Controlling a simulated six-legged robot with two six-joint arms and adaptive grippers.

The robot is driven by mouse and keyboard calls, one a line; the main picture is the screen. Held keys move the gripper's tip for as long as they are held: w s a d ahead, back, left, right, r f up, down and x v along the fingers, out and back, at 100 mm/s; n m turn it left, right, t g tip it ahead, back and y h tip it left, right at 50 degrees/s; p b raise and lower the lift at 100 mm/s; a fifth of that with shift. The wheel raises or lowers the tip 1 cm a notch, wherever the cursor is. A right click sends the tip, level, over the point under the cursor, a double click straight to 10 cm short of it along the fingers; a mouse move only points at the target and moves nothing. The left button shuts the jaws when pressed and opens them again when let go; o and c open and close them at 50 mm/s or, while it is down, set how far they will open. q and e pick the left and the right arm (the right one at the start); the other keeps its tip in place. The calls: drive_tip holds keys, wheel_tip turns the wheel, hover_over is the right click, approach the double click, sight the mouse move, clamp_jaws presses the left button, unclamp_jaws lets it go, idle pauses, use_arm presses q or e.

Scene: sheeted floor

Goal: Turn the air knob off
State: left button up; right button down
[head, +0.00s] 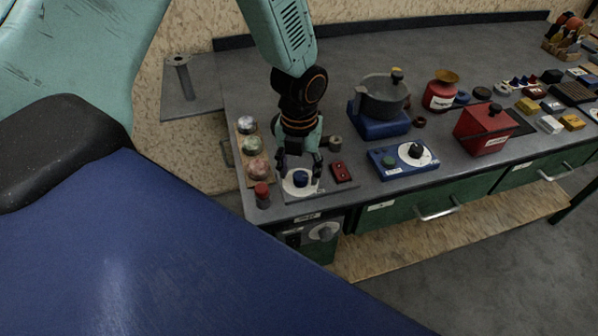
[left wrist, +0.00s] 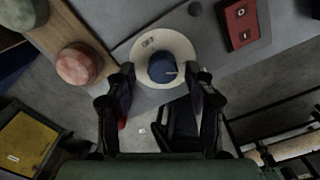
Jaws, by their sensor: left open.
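A dark blue round knob (head: 301,179) sits on a white round dial (head: 290,190) on a grey plate near the bench's front left corner. In the left wrist view the knob (left wrist: 162,68) shows a small pale mark at its right side, and the white dial (left wrist: 180,43) surrounds it. My left gripper (head: 300,168) points down over the knob, fingers apart on either side of it. In the left wrist view the fingertips of my left gripper (left wrist: 160,75) flank the knob; contact cannot be told. I cannot read which knob is labelled air. My right gripper is not in view.
A red switch block (head: 342,172) is right of the dial, and a blue box with a black knob (head: 416,151) beyond it. A red-capped cylinder (head: 262,195) is near the edge. Another knob (head: 325,232) is on the front panel.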

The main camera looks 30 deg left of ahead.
use_arm(q)
drive_tip(key=shift+f, duration=0.35)
drive_tip(key=shift+w+d+f, duration=0.1)
drive_tip(key=shift+w+d, duration=0.05)
drive_tip(key=shift+d, duration=0.1)
drive_tip(key=shift+a, duration=0.1)
drive_tip(key=shift+c, duration=0.2)
drive_tip(key=shift+a, duration=0.1)
drive_tip(key=c, duration=0.7)
clamp_jaws()
